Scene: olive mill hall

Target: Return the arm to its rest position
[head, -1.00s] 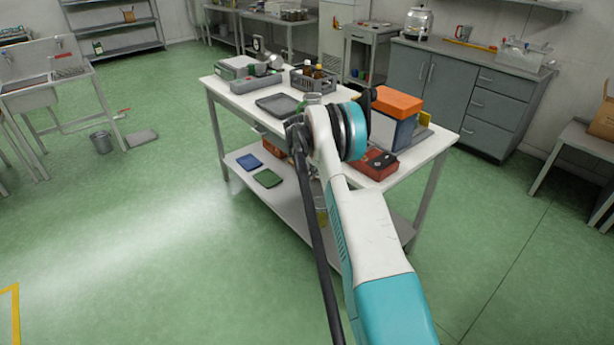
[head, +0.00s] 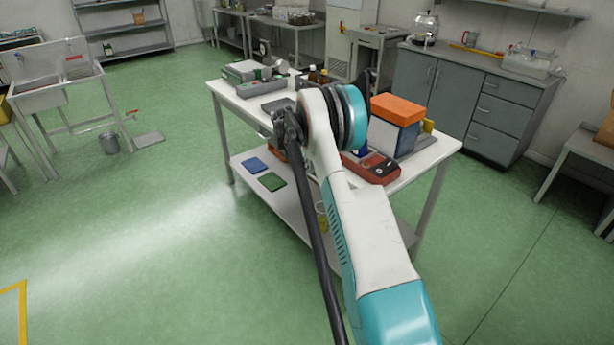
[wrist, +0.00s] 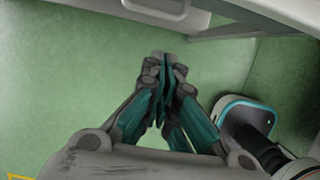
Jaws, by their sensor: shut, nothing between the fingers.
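My gripper (wrist: 166,72) shows in the wrist view with its teal and grey fingers shut together and nothing between them. It points down over bare green floor, close to the edge of a white table at the top. In the head view my arm rises from the bottom right and bends in front of the white table (head: 416,166). The gripper itself cannot be made out there.
On the table stand a box with an orange lid (head: 398,109), a red case (head: 370,168) and a dark tray (head: 277,104). Blue (head: 254,164) and green mats (head: 272,182) lie on its lower shelf. The floor at left is open.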

